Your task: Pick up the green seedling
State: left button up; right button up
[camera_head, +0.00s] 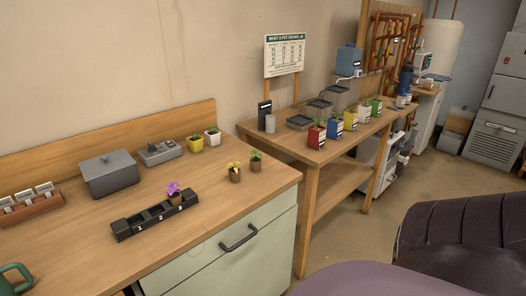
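A green seedling (255,162) in a small brown pot stands upright near the right end of the wooden counter (90,240). A yellow-flowered plant (233,172) in a similar pot stands just to its left. A purple-flowered plant (175,195) sits in the slot marked 3 of a black tray (126,232); slots 1 and 2 look empty. Neither of my grippers shows in the head view.
A yellow pot (196,145) and a white pot (212,137) with green plants stand behind. A grey lidded box (108,174) is at the back left. A second table (300,152) holds several coloured pots. Dark and purple rounded shapes fill the lower right.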

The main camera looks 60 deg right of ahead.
aim_at(255, 162)
jog(key=k+l, duration=0.1)
jog(key=l, duration=0.25)
jog(key=k+l, duration=0.1)
jog(key=l, duration=0.25)
jog(key=k+l, duration=0.1)
jog(key=l, duration=0.3)
jog(key=k+l, duration=0.1)
jog(key=l, duration=0.25)
jog(key=k+l, duration=0.1)
jog(key=l, duration=0.25)
